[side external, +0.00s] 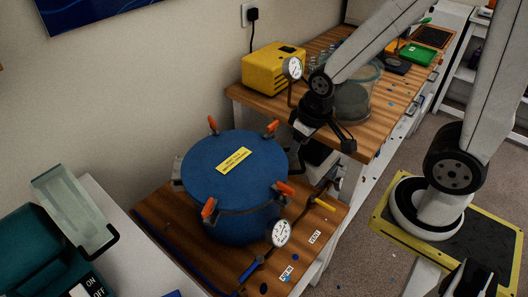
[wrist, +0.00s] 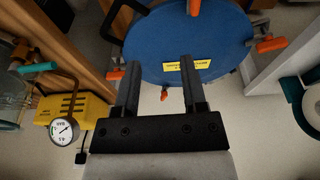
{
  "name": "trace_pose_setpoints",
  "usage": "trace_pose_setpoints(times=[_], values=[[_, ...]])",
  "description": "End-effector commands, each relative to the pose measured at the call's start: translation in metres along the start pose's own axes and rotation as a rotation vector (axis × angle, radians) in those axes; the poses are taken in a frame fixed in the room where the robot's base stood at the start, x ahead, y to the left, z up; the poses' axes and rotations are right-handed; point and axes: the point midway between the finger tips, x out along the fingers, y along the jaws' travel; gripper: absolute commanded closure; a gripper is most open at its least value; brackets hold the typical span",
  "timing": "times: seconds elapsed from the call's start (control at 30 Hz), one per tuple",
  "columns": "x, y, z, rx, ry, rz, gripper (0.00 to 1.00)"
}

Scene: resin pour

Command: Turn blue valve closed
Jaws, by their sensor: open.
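The blue valve (side external: 252,269) has a small blue handle and sits on a dark line at the front edge of the wooden board, left of a small white label (side external: 286,272). I cannot tell its exact handle angle. My gripper (side external: 325,138) is open and empty, above and behind the right side of the blue pot (side external: 222,165), well apart from the valve. In the wrist view my gripper (wrist: 158,75) has its two fingers spread, with the pot lid (wrist: 215,35) beyond them. The blue valve does not show there.
The pot has orange-handled clamps and a gauge (side external: 281,233) near the valve. A yellow box (side external: 268,68) and a clear vessel (side external: 355,100) stand behind. A teal machine (side external: 40,240) is at left.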

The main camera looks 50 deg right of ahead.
Motion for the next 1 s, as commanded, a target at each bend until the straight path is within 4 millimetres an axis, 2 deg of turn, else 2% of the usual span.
trace_pose_setpoints(times=[0.27,0.53,0.73,1.0], values=[[0.019,-0.026,-0.01,-0.207,-0.056,-0.032,0.46],[0.056,-0.077,-0.017,-0.586,-0.146,-0.099,0.46],[0.088,-0.118,-0.011,-0.875,-0.208,-0.16,0.46],[0.129,-0.167,0.008,-1.224,-0.278,-0.245,0.46]])
